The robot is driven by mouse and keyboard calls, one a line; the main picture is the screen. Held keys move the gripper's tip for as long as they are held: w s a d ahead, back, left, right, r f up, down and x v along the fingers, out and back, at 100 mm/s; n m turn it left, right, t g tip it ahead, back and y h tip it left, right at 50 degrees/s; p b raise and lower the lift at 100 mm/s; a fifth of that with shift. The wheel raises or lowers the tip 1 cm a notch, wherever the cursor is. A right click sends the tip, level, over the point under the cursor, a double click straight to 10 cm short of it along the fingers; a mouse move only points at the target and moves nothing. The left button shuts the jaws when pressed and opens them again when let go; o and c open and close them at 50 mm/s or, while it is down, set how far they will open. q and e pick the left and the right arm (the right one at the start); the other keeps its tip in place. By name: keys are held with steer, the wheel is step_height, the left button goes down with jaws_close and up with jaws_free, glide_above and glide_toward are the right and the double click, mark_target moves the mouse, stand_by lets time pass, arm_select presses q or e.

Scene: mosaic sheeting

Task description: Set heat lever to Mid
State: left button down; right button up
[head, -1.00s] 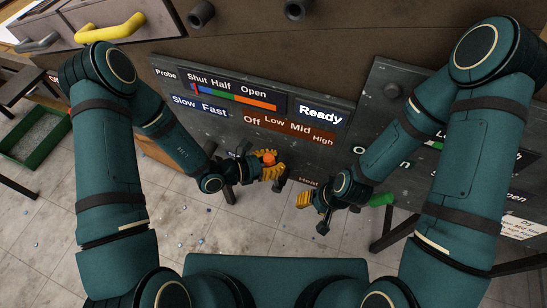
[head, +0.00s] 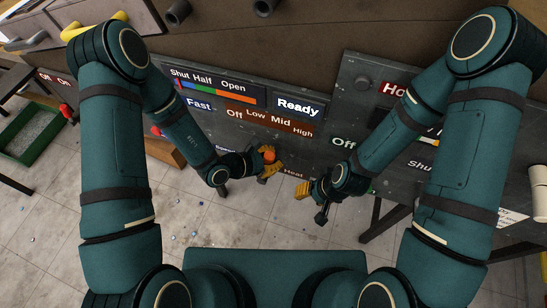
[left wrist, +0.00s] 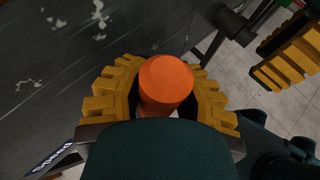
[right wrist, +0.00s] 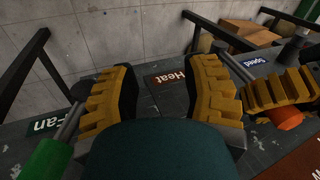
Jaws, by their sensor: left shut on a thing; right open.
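The heat lever's orange knob (head: 269,154) stands in front of the grey control panel (head: 330,108), below the brown scale label (head: 270,122) reading Off, Low, Mid, High. My left gripper (head: 268,164) is shut on the orange knob. In the left wrist view the orange knob (left wrist: 165,82) sits between the yellow fingers. My right gripper (head: 303,190) is open and empty, to the right of the left one. The right wrist view shows its spread fingers (right wrist: 160,100) with the Heat label (right wrist: 172,77) beyond them. The lever's shaft is mostly hidden.
A green handle (right wrist: 48,158) beside the Fan label (right wrist: 46,124) is close to my right gripper. A second panel (head: 365,90) stands to the right. A green tray (head: 28,140) is on the floor at the left. The tiled floor between my arms is mostly clear.

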arm_select(q)
steer(key=shift+s+f, duration=0.1)
steer(key=shift+s, duration=0.1)
steer(key=c, duration=0.6)
jaws_free()
steer(key=shift+a, duration=0.1)
steer(key=shift+c, duration=0.2)
steer(key=v, duration=1.2)
